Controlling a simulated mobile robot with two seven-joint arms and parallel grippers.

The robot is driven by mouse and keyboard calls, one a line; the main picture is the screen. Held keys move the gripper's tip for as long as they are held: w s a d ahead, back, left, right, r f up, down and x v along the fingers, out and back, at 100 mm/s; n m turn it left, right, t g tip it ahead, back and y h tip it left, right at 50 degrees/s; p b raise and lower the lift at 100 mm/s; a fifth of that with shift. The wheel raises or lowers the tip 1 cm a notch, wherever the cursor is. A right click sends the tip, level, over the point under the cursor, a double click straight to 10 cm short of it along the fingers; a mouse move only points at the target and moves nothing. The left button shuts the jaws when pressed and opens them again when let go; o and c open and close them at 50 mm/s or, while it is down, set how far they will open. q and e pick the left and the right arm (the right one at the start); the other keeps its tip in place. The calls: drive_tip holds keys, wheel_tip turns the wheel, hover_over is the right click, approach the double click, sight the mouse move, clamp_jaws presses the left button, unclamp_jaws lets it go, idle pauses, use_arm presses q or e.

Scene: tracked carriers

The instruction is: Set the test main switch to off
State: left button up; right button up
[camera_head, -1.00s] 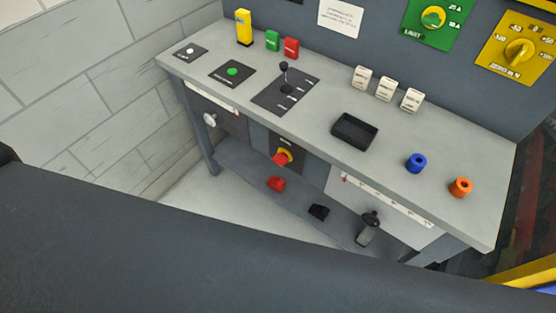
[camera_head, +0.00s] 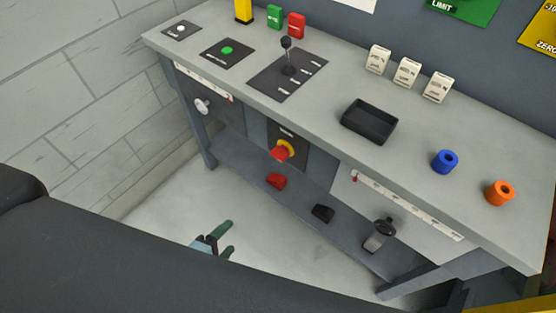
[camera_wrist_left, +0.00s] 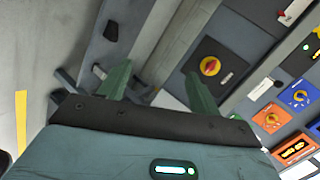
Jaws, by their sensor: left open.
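A red-and-yellow rotary switch (camera_head: 283,151) sits on a dark plate on the bench's front, below the worktop. Its label is too small to read, so I cannot confirm it is the test main switch. In the left wrist view a red handle on a yellow disc (camera_wrist_left: 210,66) shows on a black plate, right of the fingers; I cannot tell if it is the same switch. My left gripper (camera_head: 226,239) is low over the floor, left of and below the switch, apart from it. Its green fingers (camera_wrist_left: 157,75) are spread and empty. My right gripper is not in view.
The grey worktop (camera_head: 330,85) carries a lever plate (camera_head: 287,75), a black tray (camera_head: 369,122), and blue (camera_head: 445,161) and orange (camera_head: 500,192) cylinders. A lower shelf holds red (camera_head: 276,181) and black (camera_head: 323,213) items.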

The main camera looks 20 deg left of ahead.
use_arm(q)
drive_tip(key=w+d+r+m+t+h+b, duration=0.1)
drive_tip(key=w+m+t+h+b, duration=0.15)
drive_tip(key=w+m+b, duration=0.6)
drive_tip(key=m+t+h, duration=0.2)
drive_tip(key=m, duration=1.3)
approach(276, 157)
drive_tip(key=w, duration=0.2)
drive_tip(key=shift+n, duration=0.35)
drive_tip(key=x, duration=0.7)
drive_tip(key=shift+d+f, duration=0.1)
drive_tip(key=shift+d, duration=0.3)
drive_tip(key=c, duration=1)
